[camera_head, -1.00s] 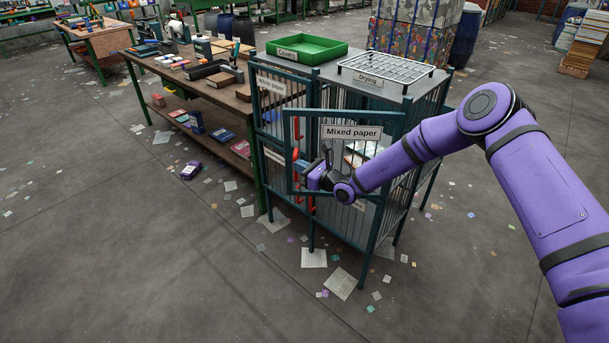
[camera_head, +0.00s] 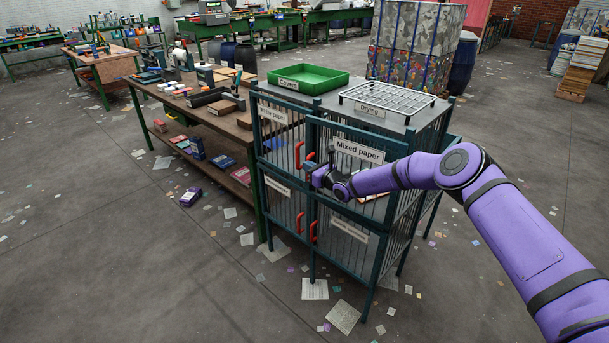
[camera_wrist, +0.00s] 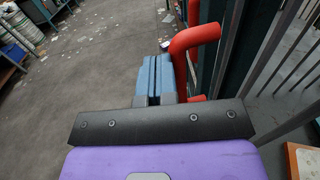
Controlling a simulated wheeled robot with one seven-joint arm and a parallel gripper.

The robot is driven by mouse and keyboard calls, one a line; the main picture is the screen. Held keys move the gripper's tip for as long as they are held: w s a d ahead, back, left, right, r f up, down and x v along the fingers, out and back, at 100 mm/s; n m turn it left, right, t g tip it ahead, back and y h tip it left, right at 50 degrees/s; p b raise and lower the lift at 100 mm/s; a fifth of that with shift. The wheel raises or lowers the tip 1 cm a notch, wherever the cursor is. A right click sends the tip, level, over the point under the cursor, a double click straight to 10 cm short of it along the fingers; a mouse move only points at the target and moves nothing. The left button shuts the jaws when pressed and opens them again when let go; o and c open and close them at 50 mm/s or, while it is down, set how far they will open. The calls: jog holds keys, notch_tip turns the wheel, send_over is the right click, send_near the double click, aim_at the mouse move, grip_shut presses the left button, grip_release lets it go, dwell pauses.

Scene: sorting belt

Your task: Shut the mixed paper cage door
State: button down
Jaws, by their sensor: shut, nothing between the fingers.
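The mixed paper cage door (camera_head: 359,150) is a dark teal barred door at the upper right of the cage front in the head view. It stands nearly flush with the front; I cannot tell whether a small gap is left. Its red handle (camera_head: 310,157) is on its left side and also shows in the wrist view (camera_wrist: 196,38). My gripper (camera_head: 309,167) is at the handle side of the door. In the wrist view, its blue fingers (camera_wrist: 157,76) are together and empty, just left of the handle. The contact point on the door is hidden.
A green tray (camera_head: 307,78) and a white wire rack (camera_head: 388,97) sit on the cage top. A wooden workbench (camera_head: 215,105) with books and boxes stands left of the cage. The floor in front is open, with scattered paper.

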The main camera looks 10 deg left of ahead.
aim_at(315, 161)
jog(key=shift+m+t+h, duration=0.7)
jog(key=shift+t, duration=0.1)
jog(key=shift+w+d+r, duration=0.1)
jog(key=shift+w+d, duration=0.2)
jog(key=shift+w, duration=0.7)
jog(key=shift+w+d, duration=0.25)
jog(key=shift+w, duration=0.75)
jog(key=shift+d, duration=0.1)
